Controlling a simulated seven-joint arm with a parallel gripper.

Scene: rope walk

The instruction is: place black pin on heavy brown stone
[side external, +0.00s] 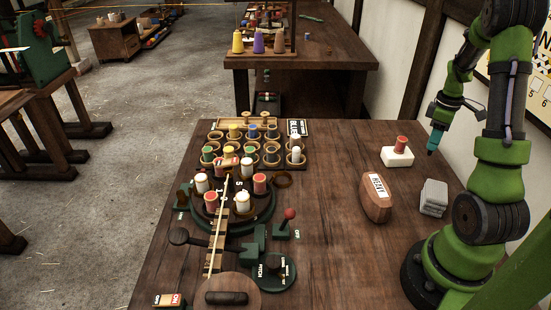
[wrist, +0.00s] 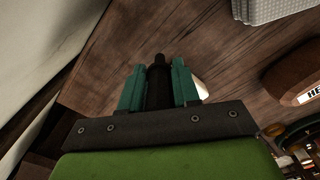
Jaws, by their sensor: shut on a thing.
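My gripper (side external: 433,144) is in the air near the right wall, behind the grey stack and to the right of the white block. In the wrist view its two teal fingers are shut on a dark upright piece, the black pin (wrist: 158,84), whose tip sticks out between them. The pin is hard to make out in the side view. The heavy brown stone (side external: 372,208) stands on the table to the left of my gripper, with a white label reading HEAVY. It also shows at the right edge of the wrist view (wrist: 296,68). Its top looks bare.
A white block (side external: 397,157) with a red spool on it is left of my gripper. A grey ribbed stack (side external: 434,197) lies right of the stone. Spools, a round turntable and a red-knobbed lever (side external: 289,215) fill the table's left half. Bare wood lies around the stone.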

